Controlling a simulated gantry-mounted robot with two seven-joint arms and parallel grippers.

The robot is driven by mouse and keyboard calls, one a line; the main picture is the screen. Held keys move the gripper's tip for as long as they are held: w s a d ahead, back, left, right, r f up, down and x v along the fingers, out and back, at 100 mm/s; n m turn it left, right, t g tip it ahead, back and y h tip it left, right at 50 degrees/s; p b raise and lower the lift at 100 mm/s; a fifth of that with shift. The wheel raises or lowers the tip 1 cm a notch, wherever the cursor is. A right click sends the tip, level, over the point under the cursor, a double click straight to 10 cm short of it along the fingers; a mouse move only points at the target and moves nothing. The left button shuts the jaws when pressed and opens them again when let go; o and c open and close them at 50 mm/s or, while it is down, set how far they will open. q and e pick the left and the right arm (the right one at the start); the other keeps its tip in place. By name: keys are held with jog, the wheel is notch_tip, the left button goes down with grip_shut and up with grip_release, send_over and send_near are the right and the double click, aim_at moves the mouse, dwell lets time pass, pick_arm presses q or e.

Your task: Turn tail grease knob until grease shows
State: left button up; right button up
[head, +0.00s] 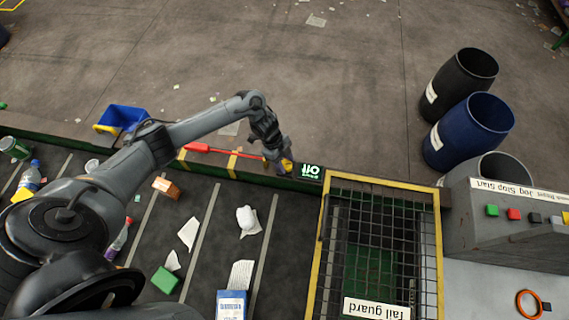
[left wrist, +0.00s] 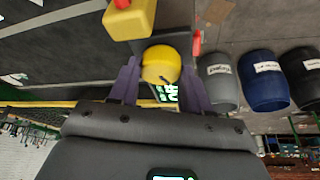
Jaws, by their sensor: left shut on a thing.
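The yellow grease knob (left wrist: 161,65) sits at the belt's far edge and has a dark mark on its face. My left gripper (left wrist: 155,80) is shut on it, with a purple finger on either side. In the head view the knob (head: 286,165) is mostly covered by my left gripper (head: 277,160). A small dark panel with green-white lettering (head: 310,171) lies just right of the knob. I cannot make out any grease. My right gripper does not show.
The caged tail guard (head: 434,240) and a button console (head: 480,240) stand to the right. Barrels (head: 470,130) stand behind. Litter, bottles and a carton (head: 166,187) lie on the belt.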

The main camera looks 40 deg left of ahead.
pick_arm(q)
jog(key=shift+w+f+m+g+b, duration=0.1)
jog(key=shift+m+g+b, duration=0.2)
jog(key=shift+m+b, duration=0.55)
jog(key=shift+m, duration=0.35)
jog(key=o, duration=1)
jog(key=shift+o, duration=0.2)
jog(key=shift+a+r, duration=0.25)
jog(key=shift+r, duration=0.45)
jog(key=v, duration=0.9)
jog(key=shift+a+r, duration=0.15)
jog(key=shift+r, duration=0.1)
